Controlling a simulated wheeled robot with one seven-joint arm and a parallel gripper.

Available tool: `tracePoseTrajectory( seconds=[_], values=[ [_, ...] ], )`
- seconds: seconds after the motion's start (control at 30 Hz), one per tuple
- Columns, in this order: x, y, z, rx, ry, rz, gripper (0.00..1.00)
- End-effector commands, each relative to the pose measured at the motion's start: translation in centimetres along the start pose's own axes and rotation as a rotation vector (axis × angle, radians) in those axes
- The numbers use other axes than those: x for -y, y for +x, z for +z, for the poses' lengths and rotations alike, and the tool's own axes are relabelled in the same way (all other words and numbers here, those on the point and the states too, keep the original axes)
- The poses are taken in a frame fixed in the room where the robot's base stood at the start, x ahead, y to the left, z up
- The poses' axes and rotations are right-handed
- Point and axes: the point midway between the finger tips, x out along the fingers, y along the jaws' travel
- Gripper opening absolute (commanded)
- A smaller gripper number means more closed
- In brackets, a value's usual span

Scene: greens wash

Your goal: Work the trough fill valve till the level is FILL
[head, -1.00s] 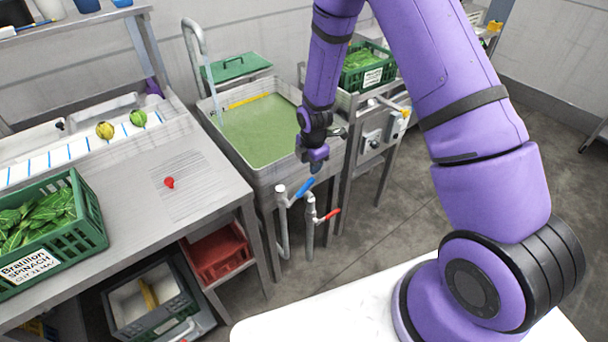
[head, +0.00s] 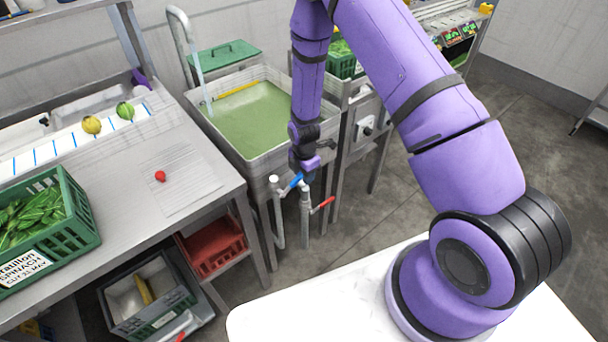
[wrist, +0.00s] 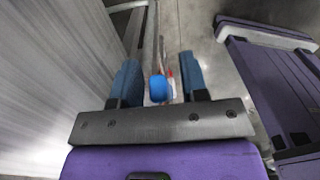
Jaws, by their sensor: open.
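The trough (head: 262,160) stands in the middle of the head view, holding green water, with water running in from a curved spout (head: 183,45) at its back left. A yellow strip (head: 238,93) lies along its far inside wall. Two valves stand on pipes at its front: one with a blue lever (head: 295,182), one with a red lever (head: 325,203). My gripper (head: 304,175) is open at the blue lever. In the wrist view, the blue lever's end (wrist: 158,88) shows between my two fingers, apart from both. The red lever (wrist: 171,84) shows partly behind it.
A steel bench (head: 200,165) at left holds a crate of spinach (head: 75,225) and a small red object (head: 160,176). A red crate (head: 214,247) sits on a shelf below. A control box (head: 366,126) is right of the trough. Floor is clear at right.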

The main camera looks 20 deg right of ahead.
Motion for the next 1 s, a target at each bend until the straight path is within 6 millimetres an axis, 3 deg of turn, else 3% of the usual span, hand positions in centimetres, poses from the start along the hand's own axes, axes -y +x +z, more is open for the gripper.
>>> tracePoseTrajectory(
  seconds=[0.4, 0.57, 0.6, 1.0],
  values=[
    [0.01, 0.68, 0.00, 0.000, 0.001, 0.000, 0.40],
    [0.01, 0.67, 0.00, 0.000, 0.000, 0.000, 0.04],
    [0.01, 0.67, 0.00, 0.000, 0.000, 0.000, 0.00],
    [0.02, 0.84, 0.16, -0.020, 0.001, 0.000, 0.00]
  ],
)
